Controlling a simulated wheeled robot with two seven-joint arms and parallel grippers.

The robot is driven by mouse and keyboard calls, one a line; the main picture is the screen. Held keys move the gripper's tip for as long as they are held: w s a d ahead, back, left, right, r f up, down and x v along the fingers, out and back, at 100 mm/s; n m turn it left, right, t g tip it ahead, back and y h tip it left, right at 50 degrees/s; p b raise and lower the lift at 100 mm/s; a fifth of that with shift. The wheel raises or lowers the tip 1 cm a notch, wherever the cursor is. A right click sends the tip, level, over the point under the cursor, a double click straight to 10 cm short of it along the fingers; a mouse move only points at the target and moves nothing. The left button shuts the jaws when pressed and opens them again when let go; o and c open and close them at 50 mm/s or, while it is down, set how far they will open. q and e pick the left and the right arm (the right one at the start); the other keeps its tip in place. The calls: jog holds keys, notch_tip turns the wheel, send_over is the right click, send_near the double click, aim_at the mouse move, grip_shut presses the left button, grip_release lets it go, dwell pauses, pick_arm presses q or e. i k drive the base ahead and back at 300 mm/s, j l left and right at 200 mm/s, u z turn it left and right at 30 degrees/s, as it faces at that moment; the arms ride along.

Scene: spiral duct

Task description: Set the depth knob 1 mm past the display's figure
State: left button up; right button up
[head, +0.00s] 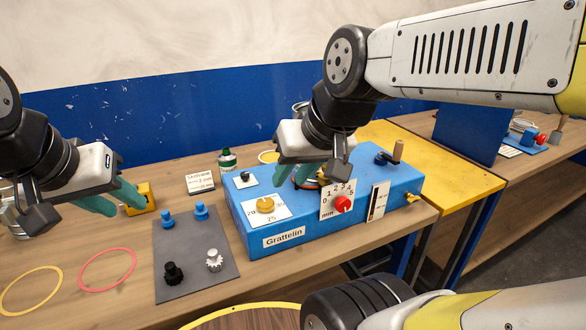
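The blue machine (285,235) marked "Grattelin" stands on the wooden bench. On its front a white plate marked "mm" carries a red knob (343,204) with figures around it; its exact setting is too small to read. A yellow knob (265,205) sits on a white dial plate with 20 and 25 visible. I cannot make out a display figure. My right gripper (308,174) hangs above the machine, behind and left of the red knob and apart from it; its fingertips are partly hidden. My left gripper (118,203) is open and empty at the left, over the bench.
A grey mat (190,262) holds blue, black and white knobs. A yellow ring (30,290) and a red ring (108,270) lie at the left. A small printed card (200,183) stands behind the mat. A white gauge strip (378,202) is right of the red knob.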

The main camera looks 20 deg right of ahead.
aim_at(342, 203)
jog(key=z, duration=1.25)
jog(key=k, duration=0.05)
